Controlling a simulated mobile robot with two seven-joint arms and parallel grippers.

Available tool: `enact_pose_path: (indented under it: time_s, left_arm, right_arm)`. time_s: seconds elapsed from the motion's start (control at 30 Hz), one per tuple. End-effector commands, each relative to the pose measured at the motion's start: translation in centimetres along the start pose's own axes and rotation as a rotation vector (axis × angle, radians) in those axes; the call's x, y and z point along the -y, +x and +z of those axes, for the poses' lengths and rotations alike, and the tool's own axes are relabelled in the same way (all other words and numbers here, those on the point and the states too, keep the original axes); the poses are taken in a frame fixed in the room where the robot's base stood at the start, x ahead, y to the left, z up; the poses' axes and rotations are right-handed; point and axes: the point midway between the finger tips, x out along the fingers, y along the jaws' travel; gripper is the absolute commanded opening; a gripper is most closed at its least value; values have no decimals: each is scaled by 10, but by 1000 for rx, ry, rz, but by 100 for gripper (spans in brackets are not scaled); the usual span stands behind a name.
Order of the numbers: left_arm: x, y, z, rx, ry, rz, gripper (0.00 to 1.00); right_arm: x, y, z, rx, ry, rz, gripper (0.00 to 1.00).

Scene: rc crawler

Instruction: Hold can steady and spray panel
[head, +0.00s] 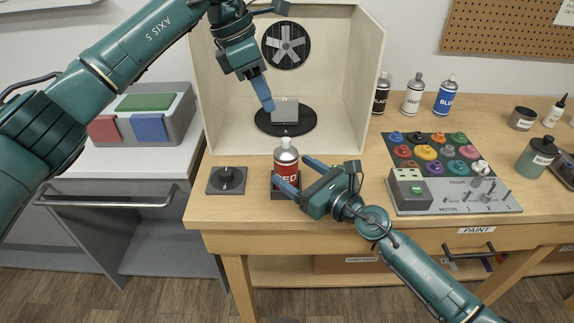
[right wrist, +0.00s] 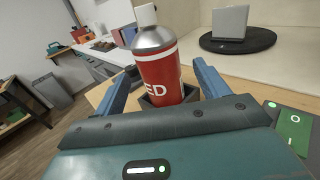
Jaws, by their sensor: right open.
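The red spray can (head: 286,158) stands upright in a dark square holder (head: 285,193) at the front of the bench. My right gripper (head: 293,172) is open, with its blue fingers on either side of the can. In the right wrist view, the can (right wrist: 158,68) stands between the fingers, with gaps visible. The grey panel (head: 284,110) stands on a black turntable (head: 286,130) inside the spray booth. My left gripper (head: 264,95) points down at the panel's upper left. Its fingers overlap in view, so their opening is unclear.
The pale booth (head: 366,70) has a fan (head: 286,45) at its back. A black dial (head: 227,179) sits left of the can. A control board (head: 455,205) with paint pots lies at the right. Black, white (head: 413,95) and blue (head: 446,96) cans stand behind it.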

Motion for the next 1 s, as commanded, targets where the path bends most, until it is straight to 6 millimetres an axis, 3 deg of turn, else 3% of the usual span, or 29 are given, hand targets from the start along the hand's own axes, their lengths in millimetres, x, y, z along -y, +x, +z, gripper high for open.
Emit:
enact_pose_path:
  time_s: [0.23, 0.63, 1.0]
  left_arm:
    - [0, 0, 0, 0, 0, 0, 36]
    - [0, 0, 0, 0, 0, 0, 36]
    - [0, 0, 0, 0, 0, 0, 36]
  right_arm:
    - [0, 32, 0, 0, 3, 0, 74]
    - [0, 39, 0, 0, 1, 0, 74]
    - [0, 39, 0, 0, 1, 0, 44]
